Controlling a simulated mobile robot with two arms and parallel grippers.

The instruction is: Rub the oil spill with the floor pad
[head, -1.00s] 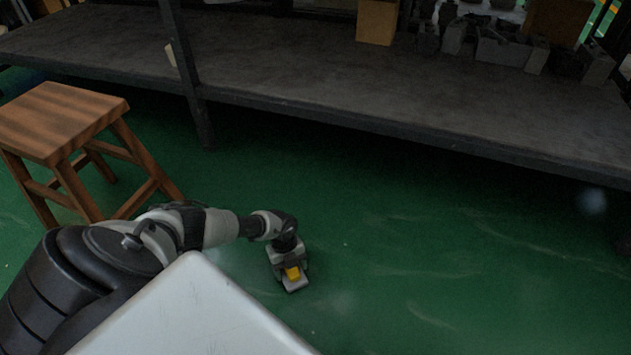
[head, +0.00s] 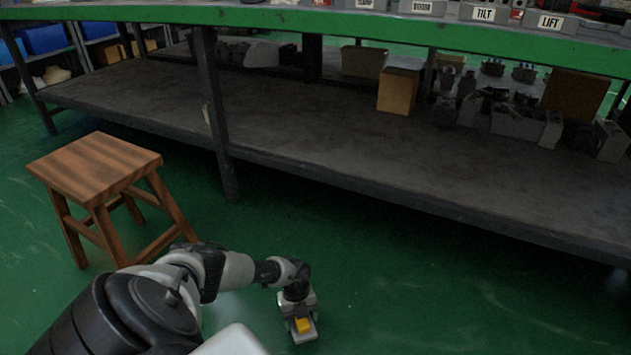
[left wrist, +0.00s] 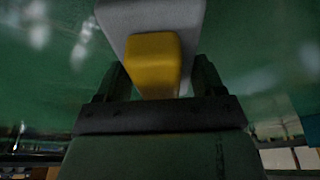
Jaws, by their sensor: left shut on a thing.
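My left gripper (head: 300,314) reaches down low over the green floor in the head view, in front of the shelf. It is shut on the floor pad, a grey block (head: 305,336) with a yellow grip (head: 303,325). In the left wrist view the yellow grip (left wrist: 154,65) sits between the two dark fingers (left wrist: 157,82), with the grey pad (left wrist: 170,16) beyond it. I cannot tell whether the pad touches the floor. No oil spill can be made out on the floor. My right gripper is not in view.
A wooden stool (head: 97,165) stands left of my arm. A low dark shelf (head: 330,140) under a green-edged bench (head: 300,17) runs across behind, carrying boxes (head: 398,91) and grey parts. The green floor (head: 430,300) right of the gripper is clear.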

